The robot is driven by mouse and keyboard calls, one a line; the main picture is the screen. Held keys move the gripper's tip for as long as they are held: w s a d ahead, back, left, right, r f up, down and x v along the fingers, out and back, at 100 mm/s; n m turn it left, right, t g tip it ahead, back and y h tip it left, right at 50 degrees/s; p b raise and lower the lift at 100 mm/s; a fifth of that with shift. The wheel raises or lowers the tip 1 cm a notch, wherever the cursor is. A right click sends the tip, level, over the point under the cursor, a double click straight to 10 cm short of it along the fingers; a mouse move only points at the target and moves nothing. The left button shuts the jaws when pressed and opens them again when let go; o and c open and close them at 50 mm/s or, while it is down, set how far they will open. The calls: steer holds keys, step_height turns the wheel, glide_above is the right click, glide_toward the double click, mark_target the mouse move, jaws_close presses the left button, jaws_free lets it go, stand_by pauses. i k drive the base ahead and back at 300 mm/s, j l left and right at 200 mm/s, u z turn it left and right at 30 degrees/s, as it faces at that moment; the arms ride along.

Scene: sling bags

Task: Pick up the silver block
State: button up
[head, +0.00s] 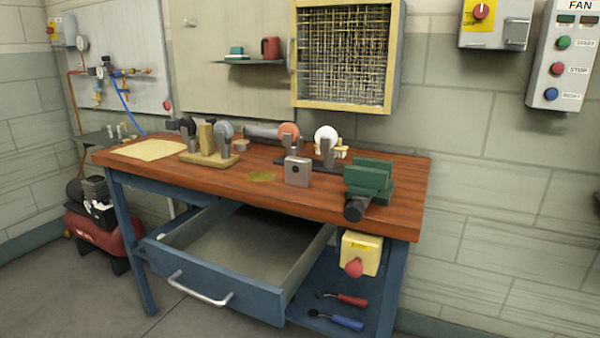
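The silver block (298,171) is a small grey metal-looking block with a dark round spot on its front face. In the head view it stands upright on the wooden workbench top (330,200), near the front edge and right of the middle. Its front and top show, and nothing covers it. My gripper is not in the head view, so its place and state do not show.
A green vise (368,182) stands right of the block, and a grinder (290,135) stands behind it. A wooden stand (209,158) is to the left. An open, empty-looking drawer (235,250) juts out below the bench top. A yellow switch box (361,248) hangs at the right.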

mark_target(298, 170)
steer(key=i+l+u, duration=0.1)
steer(key=l+u, duration=0.2)
steer(key=u, duration=0.15)
steer(key=l+u, duration=0.3)
steer(key=u, duration=0.15)
steer(key=l+u, duration=0.3)
steer(key=u, duration=0.2)
